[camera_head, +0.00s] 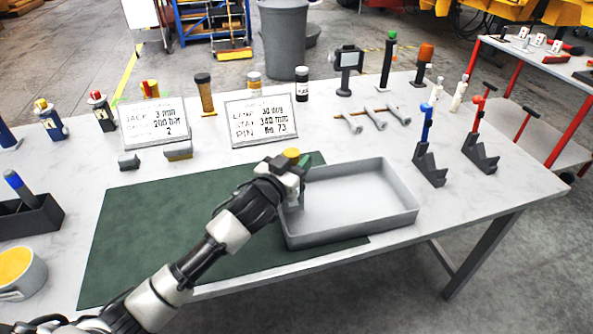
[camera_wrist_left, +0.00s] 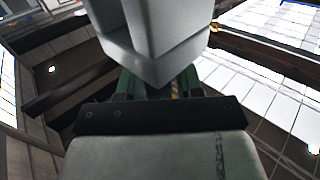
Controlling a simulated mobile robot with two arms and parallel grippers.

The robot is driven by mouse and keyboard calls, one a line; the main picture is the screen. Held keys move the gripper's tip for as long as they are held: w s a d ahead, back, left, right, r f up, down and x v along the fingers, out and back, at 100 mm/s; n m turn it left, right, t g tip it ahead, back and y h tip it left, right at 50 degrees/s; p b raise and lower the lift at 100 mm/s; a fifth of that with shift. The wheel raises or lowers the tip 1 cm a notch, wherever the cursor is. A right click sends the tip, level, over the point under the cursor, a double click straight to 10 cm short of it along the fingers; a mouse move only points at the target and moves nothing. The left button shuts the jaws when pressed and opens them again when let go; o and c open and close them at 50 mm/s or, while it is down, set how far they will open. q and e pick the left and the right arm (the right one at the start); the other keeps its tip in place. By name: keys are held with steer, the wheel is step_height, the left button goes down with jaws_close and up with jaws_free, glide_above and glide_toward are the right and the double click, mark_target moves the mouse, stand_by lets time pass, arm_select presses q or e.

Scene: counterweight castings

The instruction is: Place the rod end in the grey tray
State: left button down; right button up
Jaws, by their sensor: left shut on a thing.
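The grey tray (camera_head: 346,234) is a shallow rectangular tray on the table, partly over the right end of the dark green mat. My left gripper (camera_head: 291,186) is over the tray's left end, shut on a part I take to be the rod end. In the head view that part is mostly hidden by the gripper, and I cannot tell whether it touches the tray. In the left wrist view a pale grey angular piece (camera_wrist_left: 160,45) fills the top middle. My right gripper is not in view.
Two placards (camera_head: 260,119) stand behind the mat (camera_head: 150,235). Several metal pieces (camera_head: 375,119) lie behind the tray. Dark stands with blue (camera_head: 430,170) and red (camera_head: 481,154) tools are to its right. A yellow-filled cup (camera_head: 20,275) is at the left. The mat's middle is clear.

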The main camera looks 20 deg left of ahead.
arm_select(q)
steer(key=shift+f, duration=1.45)
steer(key=shift+f, duration=0.1)
steer(key=c, duration=0.7)
jaws_free()
steer(key=b+v, duration=0.1)
steer(key=v, duration=1.1)
steer(key=shift+s+b, duration=0.1)
steer(key=shift+b, duration=0.2)
